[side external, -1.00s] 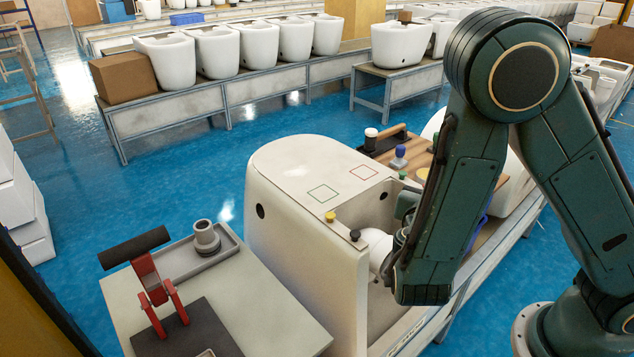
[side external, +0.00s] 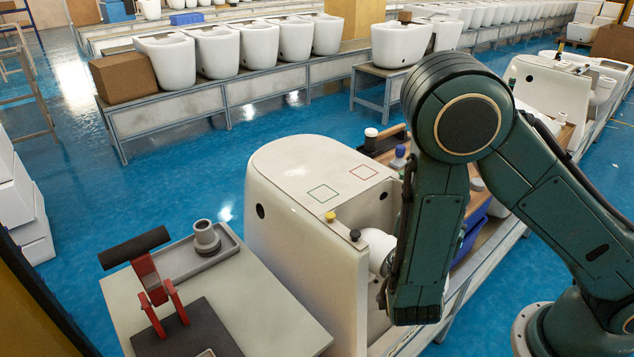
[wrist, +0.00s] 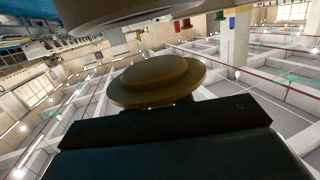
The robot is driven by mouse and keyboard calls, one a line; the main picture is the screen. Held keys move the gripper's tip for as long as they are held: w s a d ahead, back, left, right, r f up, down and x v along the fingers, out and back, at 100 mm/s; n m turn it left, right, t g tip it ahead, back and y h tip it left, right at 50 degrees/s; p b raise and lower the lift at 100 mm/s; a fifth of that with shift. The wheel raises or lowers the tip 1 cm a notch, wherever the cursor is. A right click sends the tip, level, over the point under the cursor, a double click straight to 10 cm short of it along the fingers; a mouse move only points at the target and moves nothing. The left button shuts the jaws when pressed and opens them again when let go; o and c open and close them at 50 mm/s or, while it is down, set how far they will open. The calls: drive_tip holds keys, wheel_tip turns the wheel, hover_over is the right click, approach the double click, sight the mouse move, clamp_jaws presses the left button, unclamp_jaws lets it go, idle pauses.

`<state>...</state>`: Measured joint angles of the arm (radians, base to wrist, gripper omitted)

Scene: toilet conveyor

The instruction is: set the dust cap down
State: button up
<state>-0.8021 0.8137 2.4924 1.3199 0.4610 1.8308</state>
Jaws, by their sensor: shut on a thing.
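The dust cap (wrist: 158,80) is a yellow-brown stepped disc in the middle of the wrist view. My gripper (wrist: 160,108) is shut on it, with the dark jaw bar just below the cap in that picture. A large pale curved surface (wrist: 140,12) is close above the cap; I cannot tell whether they touch.
The toilet top bears green (side external: 322,193) and red (side external: 364,172) outlined squares. A grey bench (side external: 270,315) at the front left holds a red clamp (side external: 155,285) and a grey stepped fitting (side external: 206,238).

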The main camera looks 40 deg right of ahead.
drive_tip(key=shift+f, duration=0.3)
drive_tip(key=shift+f, duration=1.6)
drive_tip(key=shift+f, duration=0.25)
drive_tip(key=o, duration=1)
drive_tip(key=shift+c, duration=0.2)
drive_tip(key=shift+r, duration=0.2)
drive_tip(key=shift+a+r, duration=0.1)
drive_tip(key=v, duration=0.7)
drive_tip(key=shift+r, duration=0.15)
